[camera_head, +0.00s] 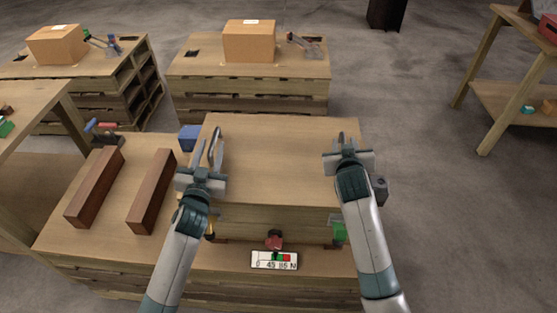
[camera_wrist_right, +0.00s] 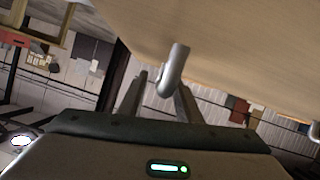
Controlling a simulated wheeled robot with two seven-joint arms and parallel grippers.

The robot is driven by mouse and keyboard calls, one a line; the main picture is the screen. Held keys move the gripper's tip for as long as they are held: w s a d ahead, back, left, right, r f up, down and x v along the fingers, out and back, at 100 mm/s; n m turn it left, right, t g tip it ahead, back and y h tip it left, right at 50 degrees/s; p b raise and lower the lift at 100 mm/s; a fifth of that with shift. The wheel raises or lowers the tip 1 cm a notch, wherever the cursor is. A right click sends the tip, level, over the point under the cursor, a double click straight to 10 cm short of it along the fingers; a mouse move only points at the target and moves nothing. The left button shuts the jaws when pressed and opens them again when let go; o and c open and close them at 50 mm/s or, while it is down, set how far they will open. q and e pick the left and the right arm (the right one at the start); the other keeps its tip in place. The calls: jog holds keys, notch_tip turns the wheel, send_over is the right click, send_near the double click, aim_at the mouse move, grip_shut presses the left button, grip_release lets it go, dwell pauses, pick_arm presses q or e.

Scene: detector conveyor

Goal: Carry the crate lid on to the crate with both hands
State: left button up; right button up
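The crate lid (camera_head: 282,150) is a flat light-wood board, lying level over the crate (camera_head: 270,220). The crate's front wall shows below it; I cannot tell whether the lid touches the rim. A grey bar handle (camera_head: 214,140) is at the lid's left side. My left gripper (camera_head: 203,157) is at that handle, fingers apart. My right gripper (camera_head: 347,149) is at the right-hand handle. In the right wrist view, the right handle (camera_wrist_right: 172,72) hangs between the fingers (camera_wrist_right: 161,90), with a gap visible. The crate's inside is hidden.
Two dark wooden beams (camera_head: 95,187) lie left of the crate on the pallet table (camera_head: 75,243). A blue box (camera_head: 189,137) stands behind the left handle. A label plate (camera_head: 274,260) is at the front. Cardboard boxes (camera_head: 249,42) stand on pallets behind.

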pick_arm(q)
jog(key=s, duration=0.3)
jog(key=s+a, duration=0.1)
jog(key=s, duration=0.7)
jog(key=shift+s+a, duration=0.1)
jog(key=shift+a, duration=0.05)
pick_arm(e)
jog(key=shift+s, duration=0.1)
jog(key=v, duration=1.2)
dwell(0.4)
